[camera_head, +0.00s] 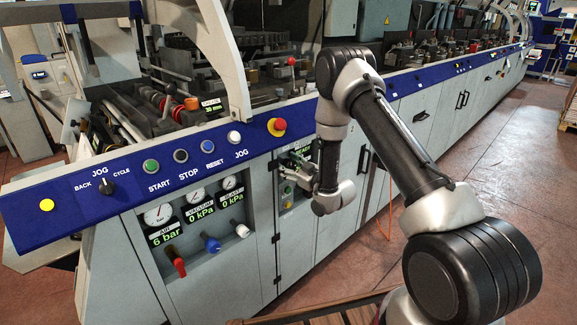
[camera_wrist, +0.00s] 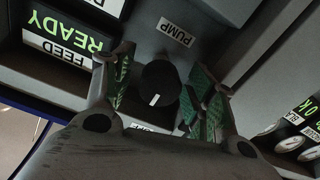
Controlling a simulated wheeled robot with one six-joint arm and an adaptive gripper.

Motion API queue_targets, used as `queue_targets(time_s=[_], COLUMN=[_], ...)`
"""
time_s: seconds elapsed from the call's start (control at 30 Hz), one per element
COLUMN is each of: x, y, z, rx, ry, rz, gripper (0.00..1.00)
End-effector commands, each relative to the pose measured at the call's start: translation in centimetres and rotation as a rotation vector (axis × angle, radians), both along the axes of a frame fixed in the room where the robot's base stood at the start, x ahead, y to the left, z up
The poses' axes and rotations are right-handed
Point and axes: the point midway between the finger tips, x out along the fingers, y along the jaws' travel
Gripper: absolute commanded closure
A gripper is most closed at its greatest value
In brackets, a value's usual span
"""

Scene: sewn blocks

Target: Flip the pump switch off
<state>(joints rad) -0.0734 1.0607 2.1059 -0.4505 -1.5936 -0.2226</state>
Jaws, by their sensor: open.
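The pump switch is a round black knob (camera_wrist: 161,82) with a white mark, below the PUMP label (camera_wrist: 174,31) in the wrist view. Its mark points toward the bottom of the picture, away from that label. My gripper (camera_wrist: 160,72) is open, with one green-padded finger on each side of the knob. I see gaps beside the knob, but cannot tell whether a finger touches it. In the head view my gripper (camera_head: 299,173) is at the recessed panel in the machine's front, and it hides the knob.
A READY display with a FEED label (camera_wrist: 60,47) lies left of the knob. Recess walls are close around. In the head view, gauges (camera_head: 194,196), valve handles (camera_head: 211,243) and a red emergency button (camera_head: 277,127) are nearby. Open floor (camera_head: 500,140) lies right.

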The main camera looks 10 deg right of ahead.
Motion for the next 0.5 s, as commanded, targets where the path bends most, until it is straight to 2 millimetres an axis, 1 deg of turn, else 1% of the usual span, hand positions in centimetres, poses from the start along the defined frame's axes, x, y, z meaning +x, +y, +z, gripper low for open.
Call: queue_targets(time_s=[0.07,0.17,0.4,0.5], x=[-0.5,-1.9,-6.6,-8.2], y=[-0.4,-1.2,-4.0,-4.9], z=[0.0,-0.1,-0.1,0.0], rx=[0.000,0.000,0.001,0.001], ry=[0.000,0.003,0.004,0.002], rz=[-0.002,-0.003,-0.004,-0.004], gripper=[0.44,0.44,0.44,0.44])
